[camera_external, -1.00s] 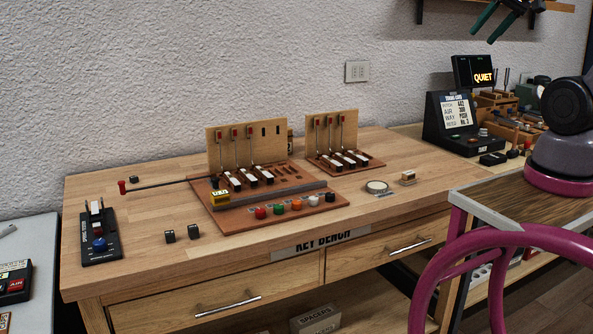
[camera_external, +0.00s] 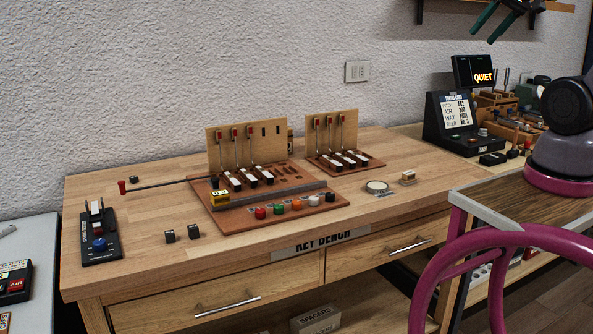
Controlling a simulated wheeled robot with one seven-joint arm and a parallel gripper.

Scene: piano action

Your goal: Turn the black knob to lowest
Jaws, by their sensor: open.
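A small black knob (camera_external: 330,197) stands at the right end of a row of coloured knobs, near the front edge of a reddish-brown board (camera_external: 240,223) on the wooden bench. Its pointer or scale is too small to read. My gripper (camera_external: 482,35) is at the top right, its two green fingers apart and empty, pointing down and left. It is high above the bench and far from the knob. Part of my arm is out of the picture.
Red, green, orange and white knobs (camera_external: 297,204) stand close left of the black one. Upright panels with levers (camera_external: 247,143) rise behind. A round disc (camera_external: 377,187) and a small block (camera_external: 408,176) lie to the right. The bench front is clear.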

